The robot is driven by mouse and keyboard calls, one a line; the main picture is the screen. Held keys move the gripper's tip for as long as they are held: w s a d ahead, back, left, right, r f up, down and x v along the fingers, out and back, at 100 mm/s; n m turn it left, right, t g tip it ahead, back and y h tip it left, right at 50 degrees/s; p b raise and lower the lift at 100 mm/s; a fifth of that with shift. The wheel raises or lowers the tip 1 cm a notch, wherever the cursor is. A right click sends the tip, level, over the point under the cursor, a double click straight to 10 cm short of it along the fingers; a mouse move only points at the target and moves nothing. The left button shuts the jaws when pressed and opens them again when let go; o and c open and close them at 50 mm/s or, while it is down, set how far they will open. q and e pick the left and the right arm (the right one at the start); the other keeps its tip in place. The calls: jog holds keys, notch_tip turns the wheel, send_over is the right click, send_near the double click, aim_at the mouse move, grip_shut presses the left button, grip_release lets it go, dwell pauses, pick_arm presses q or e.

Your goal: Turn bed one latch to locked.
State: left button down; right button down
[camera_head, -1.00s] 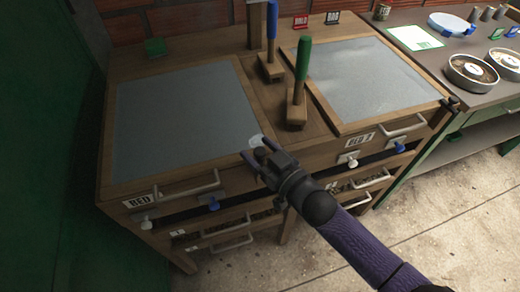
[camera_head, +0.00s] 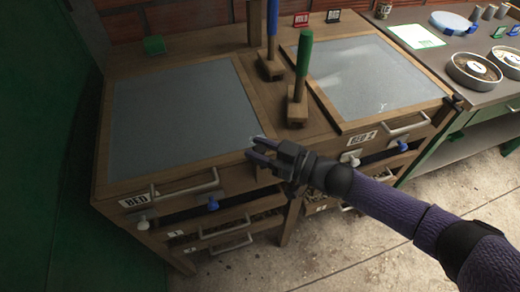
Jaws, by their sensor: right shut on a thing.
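Bed one is the left grey panel (camera_head: 180,120) in a wooden frame, its label partly readable as "BED" (camera_head: 136,200). My right gripper (camera_head: 254,147) is over the front right corner of bed one, apart from both knobs. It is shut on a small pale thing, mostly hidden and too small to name. My left gripper is not in view.
Bed two (camera_head: 370,75) is to the right, with white and blue knobs on its front. A green-handled lever (camera_head: 304,52) and a blue-handled lever (camera_head: 272,22) stand between the beds. Drawers hang below. A table with round dishes (camera_head: 474,70) is at the far right.

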jog(key=shift+c, duration=1.9)
grip_release()
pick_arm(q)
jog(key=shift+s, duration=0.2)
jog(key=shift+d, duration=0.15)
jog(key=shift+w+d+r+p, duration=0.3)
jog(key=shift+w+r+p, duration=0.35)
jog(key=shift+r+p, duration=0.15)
pick_arm(e)
jog(key=v, duration=1)
